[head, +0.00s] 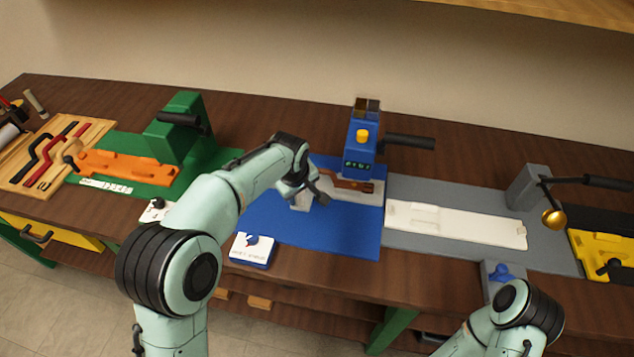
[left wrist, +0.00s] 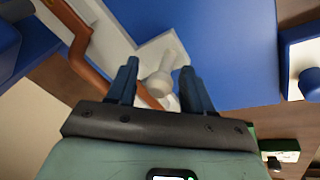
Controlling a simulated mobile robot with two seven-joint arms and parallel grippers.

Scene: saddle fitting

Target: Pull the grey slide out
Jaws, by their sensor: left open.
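The light grey slide (head: 366,197) lies on the blue base plate (head: 345,236) of the middle station, partly hidden by my left arm in the head view. In the left wrist view the slide (left wrist: 110,28) shows with its pale round-ended knob (left wrist: 160,82). My left gripper (head: 312,192) is over the slide's left end. In the left wrist view its two fingers (left wrist: 156,82) are open, one on each side of the knob, with gaps visible. A brown curved part (head: 352,184) lies on the slide. My right gripper is out of view; only my right arm shows.
The blue tower (head: 362,140) with a black lever (head: 408,142) stands behind the slide. A green station (head: 178,140) stands left, a grey one with a white piece (head: 455,224) right. A small blue-and-white box (head: 252,250) sits at the front edge.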

